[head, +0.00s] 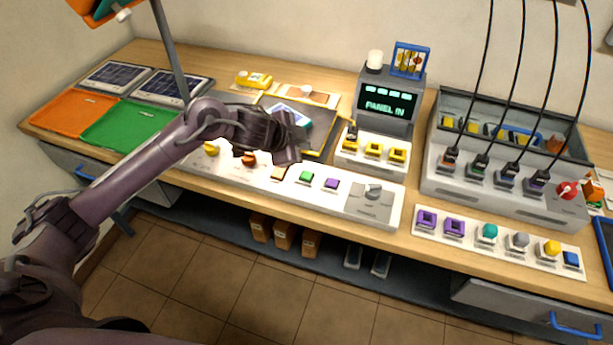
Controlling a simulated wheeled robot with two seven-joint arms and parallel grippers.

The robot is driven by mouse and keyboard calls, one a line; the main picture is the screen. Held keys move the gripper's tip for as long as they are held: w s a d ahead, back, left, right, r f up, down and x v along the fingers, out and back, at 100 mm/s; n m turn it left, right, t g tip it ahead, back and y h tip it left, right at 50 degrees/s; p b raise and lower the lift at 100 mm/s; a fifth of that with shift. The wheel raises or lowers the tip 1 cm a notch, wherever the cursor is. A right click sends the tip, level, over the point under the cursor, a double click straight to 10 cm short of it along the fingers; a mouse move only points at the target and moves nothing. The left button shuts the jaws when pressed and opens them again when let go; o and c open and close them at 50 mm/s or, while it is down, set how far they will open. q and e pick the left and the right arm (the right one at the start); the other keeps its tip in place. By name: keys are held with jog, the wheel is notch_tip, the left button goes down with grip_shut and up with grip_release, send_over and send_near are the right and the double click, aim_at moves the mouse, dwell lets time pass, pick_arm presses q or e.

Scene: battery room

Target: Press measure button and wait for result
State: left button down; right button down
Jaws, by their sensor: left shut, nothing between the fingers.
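My left gripper (289,154) is shut and empty. It hangs over the back part of a long white button panel (351,206) at the bench front. The panel carries a yellow button (211,149), an orange button (249,160), a beige button (278,173), a green button (306,177), a purple button (331,184) and a grey rotary knob (373,191). I cannot read which one is for measuring. Whether the gripper touches the panel is unclear. Behind it, a grey tester's screen (387,103) reads "PANEL IN". My right gripper is not in view.
An orange tray (68,118) and a green tray (125,130) lie at left, before two solar panels (172,87). A dark plate with a small device (289,116) lies behind my gripper. A cabled charger unit (500,190) and another button strip (497,246) stand at right.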

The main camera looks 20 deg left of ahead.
pick_arm(q)
jog(key=b, duration=0.6)
send_over(303, 177)
notch_tip(303, 177, down, 7)
jog(key=shift+f+b, duration=0.3)
jog(key=shift+f, duration=0.1)
dwell(0.4)
dwell(0.9)
jog(key=shift+f, duration=0.4)
jog(key=shift+f+b, duration=0.3)
jog(key=shift+f, duration=0.1)
dwell(0.5)
jog(key=shift+r, duration=0.1)
jog(key=shift+r+p, duration=0.7)
jog(key=shift+p, duration=0.25)
